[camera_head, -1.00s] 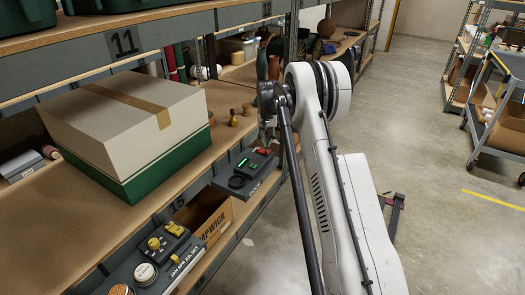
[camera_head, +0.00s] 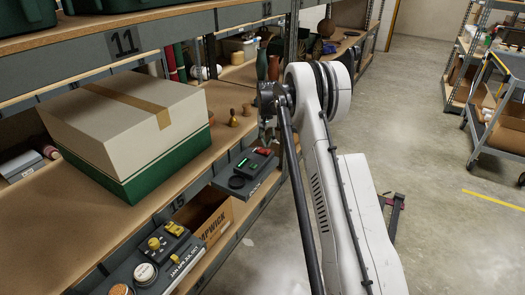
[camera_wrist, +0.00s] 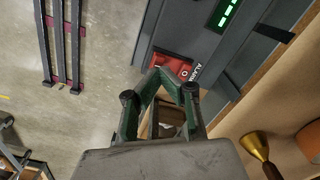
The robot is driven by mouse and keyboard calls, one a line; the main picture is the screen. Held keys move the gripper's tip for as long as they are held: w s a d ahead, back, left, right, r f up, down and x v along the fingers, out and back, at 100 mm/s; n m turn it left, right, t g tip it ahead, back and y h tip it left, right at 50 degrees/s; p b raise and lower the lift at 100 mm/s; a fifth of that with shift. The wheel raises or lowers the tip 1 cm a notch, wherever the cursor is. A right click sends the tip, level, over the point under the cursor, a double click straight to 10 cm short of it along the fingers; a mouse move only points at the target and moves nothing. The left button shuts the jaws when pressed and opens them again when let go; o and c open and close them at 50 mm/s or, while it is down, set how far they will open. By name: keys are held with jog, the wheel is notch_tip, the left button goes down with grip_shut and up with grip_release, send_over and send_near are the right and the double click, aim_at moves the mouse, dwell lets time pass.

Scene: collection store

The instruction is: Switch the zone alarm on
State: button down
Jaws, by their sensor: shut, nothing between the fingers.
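The alarm panel (camera_head: 246,172) is a dark box on the front edge of the shelf in the head view, with a small green display (camera_head: 243,163) and a red switch (camera_head: 263,152). In the wrist view the red rocker switch (camera_wrist: 184,66) sits beside white ALARM lettering, with an O mark on it; the lit green display (camera_wrist: 225,14) is above right. My gripper (camera_wrist: 164,74) is shut and empty, its tips at the near edge of the switch and partly covering it. I cannot tell whether they touch. In the head view my gripper (camera_head: 268,136) is just above the panel's far end.
A cream and green box (camera_head: 130,130) stands on the shelf at left. Small wooden-handled items (camera_head: 234,118) stand behind the panel; a brass-coloured one (camera_wrist: 256,146) shows in the wrist view. A second control box (camera_head: 160,255) is nearer. The aisle floor (camera_head: 430,130) is open; a cart stands right.

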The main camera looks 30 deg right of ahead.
aim_at(267, 150)
jog(key=shift+f+b, duration=0.7)
jog(key=shift+f, duration=0.6)
dwell(0.8)
jog(key=shift+r+p, duration=1.35)
jog(key=shift+r, duration=2.15)
